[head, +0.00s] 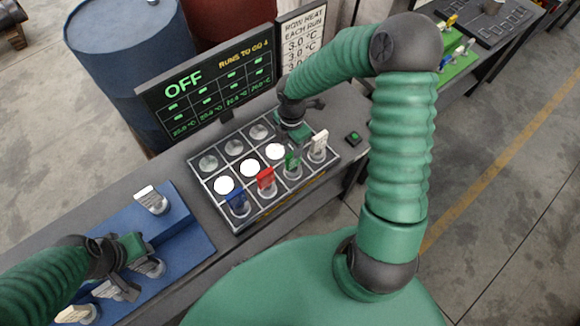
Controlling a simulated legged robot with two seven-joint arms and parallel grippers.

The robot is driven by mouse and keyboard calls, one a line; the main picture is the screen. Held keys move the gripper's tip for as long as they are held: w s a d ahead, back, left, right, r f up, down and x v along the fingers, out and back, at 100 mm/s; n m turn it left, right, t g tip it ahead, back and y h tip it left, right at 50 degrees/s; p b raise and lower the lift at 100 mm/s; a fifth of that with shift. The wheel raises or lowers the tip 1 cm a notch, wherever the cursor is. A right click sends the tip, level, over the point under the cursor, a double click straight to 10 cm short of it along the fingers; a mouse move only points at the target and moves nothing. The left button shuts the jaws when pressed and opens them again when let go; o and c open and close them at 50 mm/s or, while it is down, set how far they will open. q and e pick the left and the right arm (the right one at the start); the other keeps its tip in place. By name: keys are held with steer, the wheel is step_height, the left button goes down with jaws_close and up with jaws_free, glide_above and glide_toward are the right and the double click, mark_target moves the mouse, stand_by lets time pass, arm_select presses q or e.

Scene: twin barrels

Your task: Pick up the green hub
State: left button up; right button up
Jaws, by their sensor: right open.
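The green hub (292,163) is in the front row of a gridded rack (207,196). It has an upright green tag on a round metallic base, between the red hub (266,181) and the white hub (319,146). My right gripper (296,132) points down over the rack's far right part, behind the green hub and apart from it in the picture. It is open, and it hides the cells beneath it. My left gripper (125,280) is low at the left over a blue tray (190,252), close to a hub there; its jaws are unclear.
A blue hub (237,202) stands at the front row's left end. Bright white discs and metallic discs fill other cells. A display panel (205,90) reading OFF stands behind the rack. A green button (353,137) lies right of it. White-tagged hubs (151,199) sit on the blue tray.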

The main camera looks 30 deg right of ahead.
mark_target(292, 160)
steer(key=f, duration=0.1)
steer(key=d+f, duration=0.1)
steer(key=f, duration=0.2)
steer(key=shift+d+f, duration=0.1)
steer(key=shift+d, duration=0.2)
steer(key=f, duration=0.2)
steer(key=f+p, duration=0.1)
steer(key=f, duration=0.1)
steer(key=shift+s+a, duration=0.15)
steer(key=shift+a, duration=0.05)
steer(key=shift+a+f, duration=0.2)
steer(key=shift+a, duration=0.35)
steer(key=shift+c, duration=2.3)
steer(key=shift+d, duration=0.35)
jaws_close()
steer(key=shift+d, duration=0.15)
arm_select(q)
steer(key=shift+d+r, duration=0.7)
steer(key=shift+d, duration=0.15)
